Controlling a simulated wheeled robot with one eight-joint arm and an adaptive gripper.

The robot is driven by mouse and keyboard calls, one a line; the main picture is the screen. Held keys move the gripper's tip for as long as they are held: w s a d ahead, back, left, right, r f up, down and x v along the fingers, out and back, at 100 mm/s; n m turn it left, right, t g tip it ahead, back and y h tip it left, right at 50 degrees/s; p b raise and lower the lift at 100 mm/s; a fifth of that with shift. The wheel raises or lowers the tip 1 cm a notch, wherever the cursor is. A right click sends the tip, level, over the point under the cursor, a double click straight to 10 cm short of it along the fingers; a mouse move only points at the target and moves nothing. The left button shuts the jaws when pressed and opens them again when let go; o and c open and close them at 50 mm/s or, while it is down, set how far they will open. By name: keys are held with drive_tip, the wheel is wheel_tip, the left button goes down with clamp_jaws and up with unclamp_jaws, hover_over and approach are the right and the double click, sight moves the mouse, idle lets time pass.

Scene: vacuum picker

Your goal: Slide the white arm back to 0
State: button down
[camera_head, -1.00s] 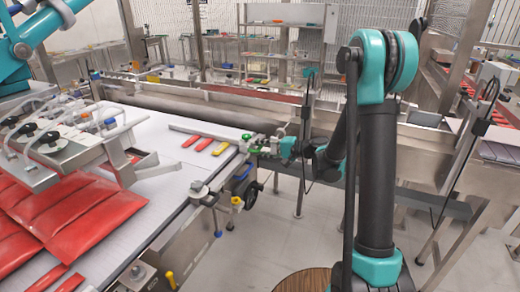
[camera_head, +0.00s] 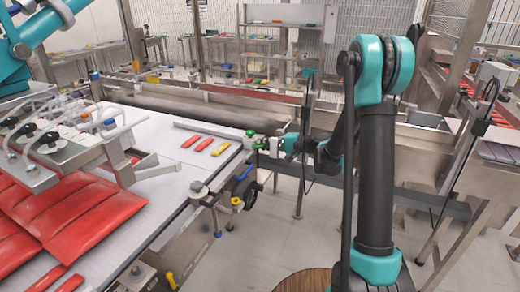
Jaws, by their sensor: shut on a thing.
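The white arm (camera_head: 208,131) looks like a slim pale bar lying across the far part of the white belt (camera_head: 165,195). Its right end meets a small clamp with a green knob (camera_head: 250,134) on the belt's right rail. My gripper (camera_head: 266,144) is at this end, just outside the rail, and is shut on it. The fingers are small in the picture, so the exact point of contact is unclear. No scale or 0 mark can be read.
Two red strips (camera_head: 191,142) and a yellow one (camera_head: 221,148) lie on the belt near the bar. Large red packs (camera_head: 75,215) lie front left under a suction picker head (camera_head: 60,140). Other clamps (camera_head: 199,188) line the rail. A steel frame (camera_head: 410,150) stands behind my arm.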

drive_tip(key=w, duration=0.1)
drive_tip(key=w+d, duration=0.1)
drive_tip(key=w, duration=0.2)
drive_tip(key=shift+w+d, duration=0.15)
drive_tip(key=shift+d, duration=0.15)
drive_tip(key=c, duration=1.6)
unclamp_jaws()
drive_tip(key=shift+d, duration=0.1)
drive_tip(key=v, duration=1.1)
drive_tip(key=shift+d, duration=0.35)
